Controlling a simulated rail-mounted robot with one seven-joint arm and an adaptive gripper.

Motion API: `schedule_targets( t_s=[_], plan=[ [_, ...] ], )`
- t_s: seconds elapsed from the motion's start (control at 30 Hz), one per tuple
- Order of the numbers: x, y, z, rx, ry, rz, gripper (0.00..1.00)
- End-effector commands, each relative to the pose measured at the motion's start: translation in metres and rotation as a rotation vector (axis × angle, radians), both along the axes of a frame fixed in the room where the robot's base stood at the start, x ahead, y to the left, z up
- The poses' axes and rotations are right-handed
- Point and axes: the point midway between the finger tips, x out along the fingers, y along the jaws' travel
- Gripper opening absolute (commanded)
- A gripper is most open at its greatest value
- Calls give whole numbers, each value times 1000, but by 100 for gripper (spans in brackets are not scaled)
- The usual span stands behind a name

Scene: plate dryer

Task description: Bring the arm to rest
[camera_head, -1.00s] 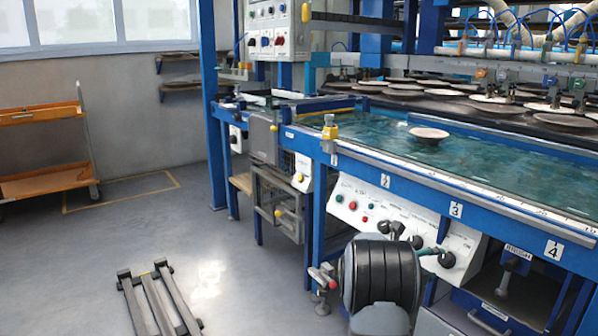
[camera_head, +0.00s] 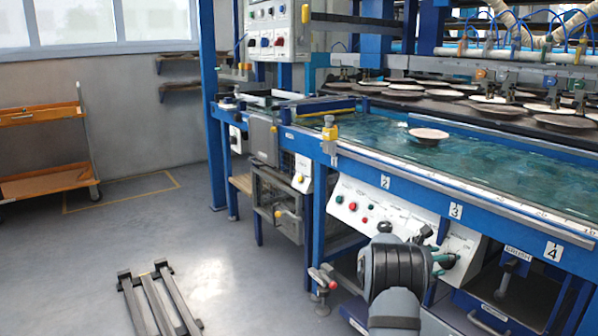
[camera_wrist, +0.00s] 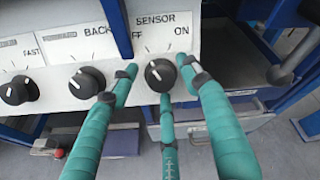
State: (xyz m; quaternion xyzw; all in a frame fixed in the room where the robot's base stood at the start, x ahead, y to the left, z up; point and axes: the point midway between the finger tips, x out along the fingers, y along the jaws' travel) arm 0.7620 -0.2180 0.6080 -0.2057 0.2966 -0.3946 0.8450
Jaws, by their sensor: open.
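I cannot tell whether any finger touches the knob. In the head view my dark, rounded arm link stands in front of the white control panel (camera_head: 360,208). Only a little teal of the gripper shows to its right, near the panel.
More black knobs (camera_wrist: 87,82) sit left of the SENSOR knob. Above the panel, a blue-framed table (camera_head: 420,195) carries a plate (camera_head: 429,135) on its greenish surface. An orange cart (camera_head: 45,182) stands far left. The floor (camera_head: 235,265) at left centre is mostly clear.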

Motion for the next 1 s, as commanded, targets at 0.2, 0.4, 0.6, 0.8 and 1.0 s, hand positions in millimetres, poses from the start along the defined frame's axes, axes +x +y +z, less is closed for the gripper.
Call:
schedule_targets(
  t_s=[0.2, 0.4, 0.6, 0.8, 1.0],
  plan=[
    [1, 0, 4, 180, -258, -181, 47],
    [-4, 15, 10, 298, -424, -295, 47],
    [-23, 47, 25, 295, -420, -295, 47],
    [-34, 69, 35, 294, -419, -296, 47],
    [-39, 78, 38, 295, -420, -296, 47]
  ],
)
